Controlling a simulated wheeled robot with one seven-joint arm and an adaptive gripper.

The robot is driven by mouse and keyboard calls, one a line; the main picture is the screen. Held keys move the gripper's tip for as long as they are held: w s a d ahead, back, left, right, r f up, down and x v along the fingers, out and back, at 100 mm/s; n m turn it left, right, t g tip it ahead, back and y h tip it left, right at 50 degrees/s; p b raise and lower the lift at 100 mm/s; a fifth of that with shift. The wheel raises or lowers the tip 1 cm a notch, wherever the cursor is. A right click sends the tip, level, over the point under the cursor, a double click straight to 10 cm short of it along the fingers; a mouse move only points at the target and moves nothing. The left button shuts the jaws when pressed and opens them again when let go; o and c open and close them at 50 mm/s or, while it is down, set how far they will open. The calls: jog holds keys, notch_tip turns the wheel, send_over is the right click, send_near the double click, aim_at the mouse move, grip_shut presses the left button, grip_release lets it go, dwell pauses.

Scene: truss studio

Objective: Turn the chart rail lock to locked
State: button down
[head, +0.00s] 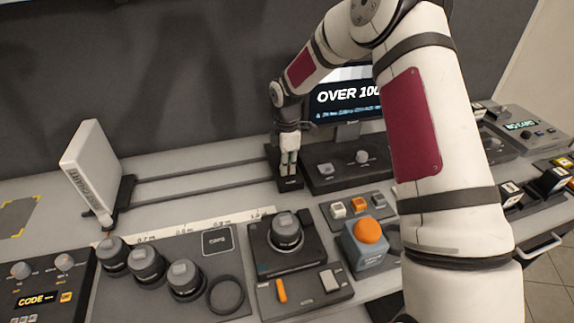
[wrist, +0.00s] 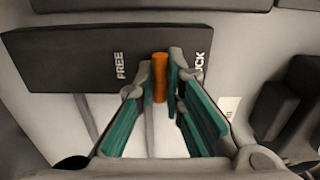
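The rail lock is a dark end block (wrist: 70,60) printed FREE on the left and LOCK on the right, with an orange lever (wrist: 160,78) standing between the words, nearer LOCK. The first letters of LOCK are hidden behind a finger. My gripper (wrist: 153,88) is open, its green-padded fingers on either side of the lever. The right fingertip is close to the lever; I cannot tell whether it touches. In the head view my gripper (head: 288,168) points down over the end block (head: 290,185), and the lever is hidden. The white chart board (head: 92,165) stands at the rails' left end.
Two dark rails (head: 200,180) run to the end block. A console with knobs (head: 350,178) and a screen (head: 345,98) stand close to its right. In front are a ruler strip (head: 185,230), several black knobs (head: 147,262) and an orange button (head: 368,231).

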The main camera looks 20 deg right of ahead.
dwell(0.4)
jog(key=m+b, duration=0.2)
jog(key=m, duration=0.2)
jog(key=shift+m, duration=0.3)
jog(key=m+b, duration=0.1)
jog(key=m, duration=0.3)
jog(key=shift+m, duration=0.3)
jog(key=m+b, duration=0.1)
jog(key=m, duration=0.3)
jog(key=shift+m, duration=0.3)
jog(key=shift+m+b, duration=0.6)
jog(key=shift+m, duration=1.5)
jog(key=c, duration=1.7)
grip_release()
jog(key=shift+o, duration=0.2)
